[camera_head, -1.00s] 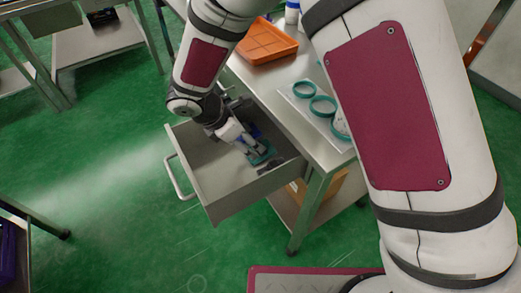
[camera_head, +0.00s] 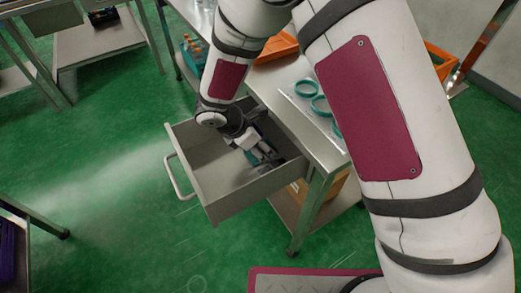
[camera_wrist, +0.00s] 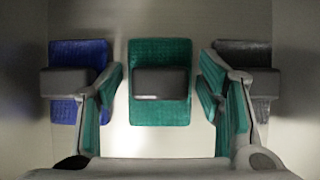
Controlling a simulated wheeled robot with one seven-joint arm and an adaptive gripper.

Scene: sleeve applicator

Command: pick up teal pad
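The teal pad (camera_wrist: 160,53) lies on the drawer floor in the middle of the wrist view. A grey block stands on its centre. My gripper (camera_wrist: 162,85) is open, with one teal-lined finger to the left and one to the right of the teal pad. Gaps show between both fingers and the grey block. In the head view my gripper (camera_head: 253,152) points down into the drawer and hides most of the teal pad. I cannot tell its exact height above the pad.
A blue pad (camera_wrist: 80,55) lies left of the teal one and a dark grey pad (camera_wrist: 245,52) right, each partly behind a finger. The open drawer's (camera_head: 225,205) walls surround my gripper. Teal rings (camera_head: 305,88) and an orange tray (camera_head: 276,48) are on the tabletop.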

